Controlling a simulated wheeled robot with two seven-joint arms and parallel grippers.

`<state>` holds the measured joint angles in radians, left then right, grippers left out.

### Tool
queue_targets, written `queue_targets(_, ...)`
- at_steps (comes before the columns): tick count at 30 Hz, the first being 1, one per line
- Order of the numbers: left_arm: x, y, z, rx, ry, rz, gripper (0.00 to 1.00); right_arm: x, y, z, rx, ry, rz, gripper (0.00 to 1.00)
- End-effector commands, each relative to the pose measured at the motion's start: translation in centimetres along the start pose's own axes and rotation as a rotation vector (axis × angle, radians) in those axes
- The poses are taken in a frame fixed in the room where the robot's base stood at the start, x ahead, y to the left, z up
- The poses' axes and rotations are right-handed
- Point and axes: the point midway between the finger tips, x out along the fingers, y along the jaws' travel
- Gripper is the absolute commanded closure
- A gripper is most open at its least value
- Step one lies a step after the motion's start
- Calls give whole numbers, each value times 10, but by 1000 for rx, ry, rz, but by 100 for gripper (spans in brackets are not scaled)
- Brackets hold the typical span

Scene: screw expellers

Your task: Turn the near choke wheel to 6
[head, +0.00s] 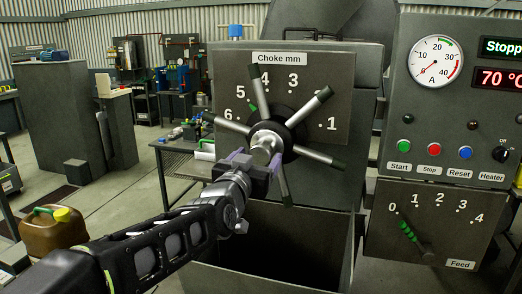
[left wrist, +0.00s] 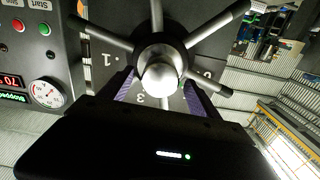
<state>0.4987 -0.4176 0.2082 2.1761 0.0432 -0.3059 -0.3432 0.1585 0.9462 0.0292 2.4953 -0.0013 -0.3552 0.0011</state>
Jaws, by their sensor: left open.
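The choke wheel (head: 296,127) stands on a dark panel under the "Choke mm" label (head: 279,58). It has several metal spokes with dark ends and a round silver hub. A small green pointer (head: 253,106) behind the spokes points up-left, close to the 5 (head: 240,93). The 6 (head: 228,115) is lower left; the 2 is hidden by a spoke. My left gripper (head: 255,161) is open in front of the hub. In the left wrist view, its purple-padded fingers lie either side of the silver hub (left wrist: 160,76); I cannot tell whether they touch it.
A control panel (head: 455,100) with a gauge, buttons and displays stands to the right. A feed dial (head: 420,232) sits below it, its green pointer near 0. An open dark hopper (head: 275,215) lies below the wheel. A brown can (head: 52,236) is at lower left.

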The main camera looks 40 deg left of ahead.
Motion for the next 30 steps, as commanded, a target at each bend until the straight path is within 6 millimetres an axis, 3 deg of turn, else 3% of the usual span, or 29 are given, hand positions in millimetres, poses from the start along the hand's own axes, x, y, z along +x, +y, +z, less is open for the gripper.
queue_targets(6,25,0,-1,0,-1,0,28,-9,-3,0,0,-1,0,100)
queue_targets(16,28,0,0,0,1,-1,28,-8,-3,0,0,-1,0,100)
queue_targets(30,28,0,0,0,1,0,67,-9,-3,0,0,-1,0,100)
